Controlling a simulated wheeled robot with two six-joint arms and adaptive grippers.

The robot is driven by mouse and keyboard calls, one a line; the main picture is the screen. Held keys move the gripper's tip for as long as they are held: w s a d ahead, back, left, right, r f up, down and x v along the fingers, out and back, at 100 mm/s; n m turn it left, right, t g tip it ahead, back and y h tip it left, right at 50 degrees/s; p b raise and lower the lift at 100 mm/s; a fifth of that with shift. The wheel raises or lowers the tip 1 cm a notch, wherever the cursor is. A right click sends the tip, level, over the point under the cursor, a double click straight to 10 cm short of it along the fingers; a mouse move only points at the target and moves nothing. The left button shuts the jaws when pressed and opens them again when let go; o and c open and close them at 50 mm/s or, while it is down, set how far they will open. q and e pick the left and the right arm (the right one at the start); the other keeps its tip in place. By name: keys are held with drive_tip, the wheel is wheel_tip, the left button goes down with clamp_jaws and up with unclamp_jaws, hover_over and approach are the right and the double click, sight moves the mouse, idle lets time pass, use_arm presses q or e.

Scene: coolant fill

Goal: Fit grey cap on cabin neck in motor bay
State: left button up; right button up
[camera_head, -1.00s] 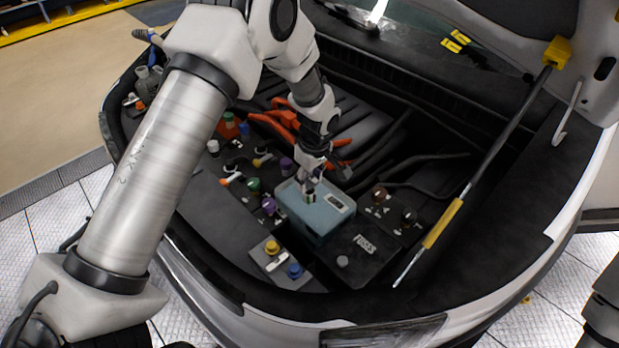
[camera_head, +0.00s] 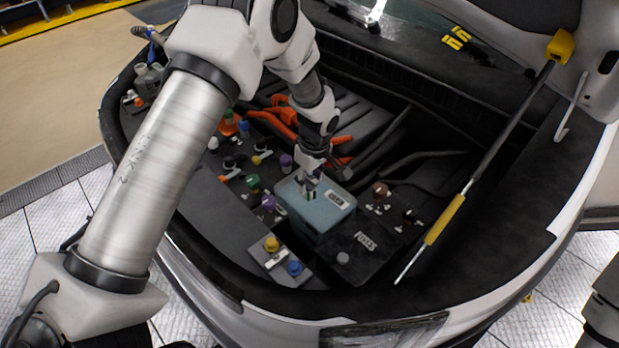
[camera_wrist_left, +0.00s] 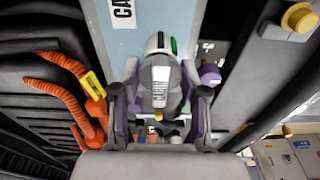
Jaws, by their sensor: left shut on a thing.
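My left gripper (camera_head: 311,190) points down over the pale blue tank (camera_head: 322,221) in the motor bay. In the left wrist view its two fingers (camera_wrist_left: 160,112) close on a small grey piece with a white label (camera_wrist_left: 160,88), which looks like the grey cap. The label is turned and hard to read. The blue tank also fills the top of the wrist view (camera_wrist_left: 140,35), with a label starting "CA". The cabin neck is not clearly visible, so I cannot tell whether the grey piece touches it. My right gripper is out of view.
A yellow cap (camera_head: 272,245) and a blue cap (camera_head: 295,269) stand in front left of the tank. Purple and green caps stand left of it. Orange hoses (camera_head: 277,117) lie behind. A black fuse box (camera_head: 366,243) is close on the right. A prop rod (camera_head: 445,220) rises at right.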

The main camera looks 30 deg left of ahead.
sight(314, 179)
use_arm(q)
drive_tip(key=shift+f+b, duration=0.45)
drive_tip(key=shift+f, duration=0.25)
drive_tip(key=o, duration=1.2)
drive_tip(key=shift+c, duration=0.2)
drive_tip(key=shift+r, duration=0.1)
drive_tip(key=r, duration=0.4)
drive_tip(key=d+r, duration=0.1)
drive_tip(key=r, duration=0.6)
drive_tip(key=shift+s+d+r, duration=0.2)
drive_tip(key=shift+r, duration=0.2)
drive_tip(key=shift+o, duration=0.2)
